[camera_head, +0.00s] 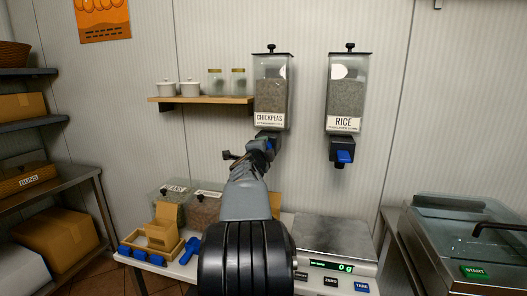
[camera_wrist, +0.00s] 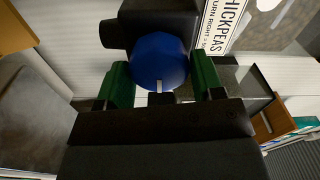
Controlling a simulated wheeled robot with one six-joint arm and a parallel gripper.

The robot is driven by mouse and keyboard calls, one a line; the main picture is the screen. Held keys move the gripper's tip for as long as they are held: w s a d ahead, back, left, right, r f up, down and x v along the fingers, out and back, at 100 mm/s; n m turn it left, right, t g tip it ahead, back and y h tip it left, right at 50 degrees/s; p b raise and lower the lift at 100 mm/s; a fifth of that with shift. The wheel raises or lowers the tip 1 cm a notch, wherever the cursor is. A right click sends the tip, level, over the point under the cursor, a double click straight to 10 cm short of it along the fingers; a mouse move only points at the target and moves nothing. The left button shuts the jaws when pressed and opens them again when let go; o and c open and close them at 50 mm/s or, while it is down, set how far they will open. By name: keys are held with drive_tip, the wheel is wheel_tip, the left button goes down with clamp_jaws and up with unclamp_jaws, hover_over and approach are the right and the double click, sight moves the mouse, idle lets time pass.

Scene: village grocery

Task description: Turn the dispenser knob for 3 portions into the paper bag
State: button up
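The chickpeas dispenser (camera_head: 272,85) hangs on the back wall, a clear bin with dark contents. Its blue knob (camera_wrist: 158,62) has a white mark at its lower edge in the wrist view. My gripper (camera_head: 262,146) is at this knob. In the wrist view its green pads stand on either side of the knob and appear to touch it. A brown shape (camera_head: 275,204), possibly the paper bag, shows behind my arm below the dispenser; most of it is hidden. A brown surface (camera_wrist: 14,32) also shows at the wrist view's upper left.
A rice dispenser (camera_head: 345,95) with a blue knob hangs to the right. Below it a scale (camera_head: 336,240) reads 0 g. A wooden tray (camera_head: 150,246) and lidded bins stand left of my arm. A wall shelf (camera_head: 200,99) holds pots and jars.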

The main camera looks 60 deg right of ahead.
drive_tip(key=o, duration=0.4)
drive_tip(key=shift+c, duration=0.2)
drive_tip(key=v, duration=1.4)
